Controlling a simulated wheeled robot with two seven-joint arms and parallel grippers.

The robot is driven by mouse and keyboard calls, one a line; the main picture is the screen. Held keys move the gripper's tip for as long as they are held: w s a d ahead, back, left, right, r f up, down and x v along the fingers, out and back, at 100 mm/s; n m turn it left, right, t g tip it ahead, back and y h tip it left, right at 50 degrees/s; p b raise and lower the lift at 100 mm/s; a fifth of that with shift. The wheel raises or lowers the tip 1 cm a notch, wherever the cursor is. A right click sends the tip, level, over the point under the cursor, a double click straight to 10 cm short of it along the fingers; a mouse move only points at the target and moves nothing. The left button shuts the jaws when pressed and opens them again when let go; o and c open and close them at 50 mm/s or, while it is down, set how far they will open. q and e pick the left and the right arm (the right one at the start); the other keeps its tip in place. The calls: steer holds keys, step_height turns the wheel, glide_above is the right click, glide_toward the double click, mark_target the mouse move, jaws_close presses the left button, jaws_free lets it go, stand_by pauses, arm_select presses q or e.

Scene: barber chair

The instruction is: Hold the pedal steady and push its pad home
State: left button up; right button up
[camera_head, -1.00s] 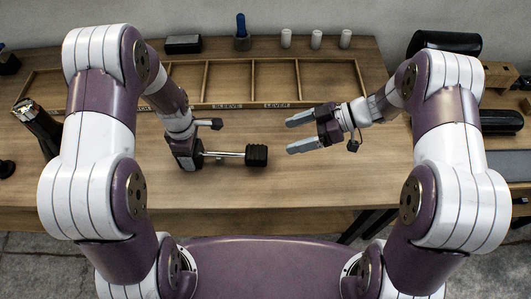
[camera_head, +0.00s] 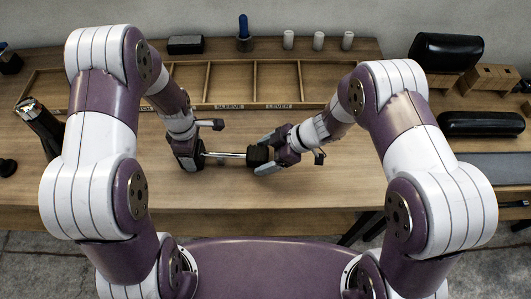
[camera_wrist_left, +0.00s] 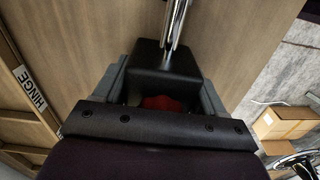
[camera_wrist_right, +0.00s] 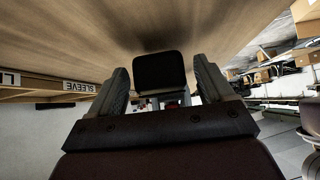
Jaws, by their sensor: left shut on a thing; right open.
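The pedal is a bright metal rod (camera_head: 226,155) with a black ribbed pad (camera_head: 258,155) on its right end. My left gripper (camera_head: 188,153) is shut on the pedal's black block (camera_wrist_left: 165,62), from which the rod runs out in the left wrist view. My right gripper (camera_head: 268,158) is open, its fingers on either side of the pad. In the right wrist view the pad's dark end face (camera_wrist_right: 160,73) sits between the two fingers, with gaps beside it. How far the pad sits on the rod is hard to tell.
A wooden compartment tray (camera_head: 228,105) with labels lies behind the grippers. A black bottle-like object (camera_head: 40,125) stands at the left. White cylinders (camera_head: 318,41) and a black box (camera_head: 186,44) are at the back. The front of the table (camera_head: 240,195) is clear.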

mark_target(256, 153)
steer(key=c, duration=1.4)
steer(key=shift+a, duration=1.75)
steer(key=shift+c, duration=0.2)
steer(key=o, duration=1.4)
steer(key=shift+o, duration=0.2)
steer(key=shift+d, duration=0.1)
steer(key=v, duration=1.2)
